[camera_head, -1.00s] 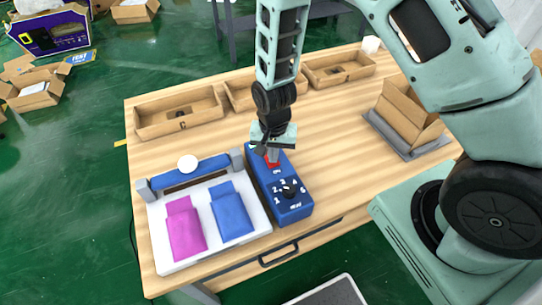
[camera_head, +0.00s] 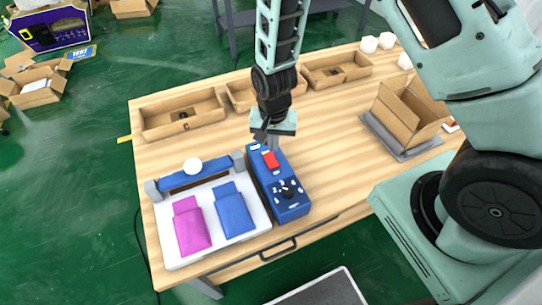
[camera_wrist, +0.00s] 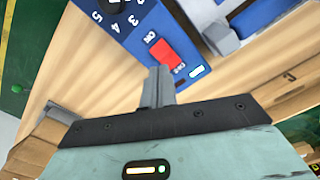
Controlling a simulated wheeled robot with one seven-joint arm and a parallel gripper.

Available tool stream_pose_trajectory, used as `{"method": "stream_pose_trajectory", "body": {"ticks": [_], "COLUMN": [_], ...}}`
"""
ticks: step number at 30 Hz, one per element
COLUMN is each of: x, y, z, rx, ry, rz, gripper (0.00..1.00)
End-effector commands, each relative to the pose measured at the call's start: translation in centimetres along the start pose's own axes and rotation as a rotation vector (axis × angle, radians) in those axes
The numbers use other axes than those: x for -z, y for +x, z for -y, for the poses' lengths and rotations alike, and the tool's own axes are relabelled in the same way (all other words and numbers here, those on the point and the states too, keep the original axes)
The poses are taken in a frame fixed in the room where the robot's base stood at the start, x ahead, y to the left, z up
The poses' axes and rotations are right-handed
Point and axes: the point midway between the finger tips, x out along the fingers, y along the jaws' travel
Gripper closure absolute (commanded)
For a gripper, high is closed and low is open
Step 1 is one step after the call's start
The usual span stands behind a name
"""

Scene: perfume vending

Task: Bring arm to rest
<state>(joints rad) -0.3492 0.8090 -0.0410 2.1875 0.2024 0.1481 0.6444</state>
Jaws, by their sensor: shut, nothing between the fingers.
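My gripper (camera_head: 272,143) is shut and empty, pointing down over the far end of the blue control box (camera_head: 284,197). In the wrist view my gripper's fingers (camera_wrist: 158,82) are together beside the red switch (camera_wrist: 165,54) on the blue box (camera_wrist: 126,22). The red switch (camera_head: 270,160) shows just in front of the fingertips in the head view. The fingers look apart from the switch, though the exact height is hard to tell. The box also has a black dial (camera_head: 289,190) with numbers around it.
A white tray (camera_head: 258,215) with a pink pouch (camera_head: 191,228) and a blue pouch (camera_head: 235,212) lies left of the box. Cardboard trays (camera_head: 160,130) line the far edge. An open carton (camera_head: 405,113) stands at right. Table between box and carton is clear.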

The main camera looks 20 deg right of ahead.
Motion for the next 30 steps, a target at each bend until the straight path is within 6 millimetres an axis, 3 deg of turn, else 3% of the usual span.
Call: {"method": "stream_pose_trajectory", "body": {"ticks": [13, 16, 23, 30], "x": [0.0, -0.9, -7.1, -14.6], "y": [0.1, -0.9, -7.0, -12.5], "z": [0.0, 0.7, 2.6, 0.6], "rx": [0.000, 0.018, 0.092, 0.118], "ry": [0.000, -0.048, -0.371, -0.796], "rz": [0.000, 0.010, 0.052, 0.046], "gripper": [1.00, 1.00, 1.00, 1.00]}}
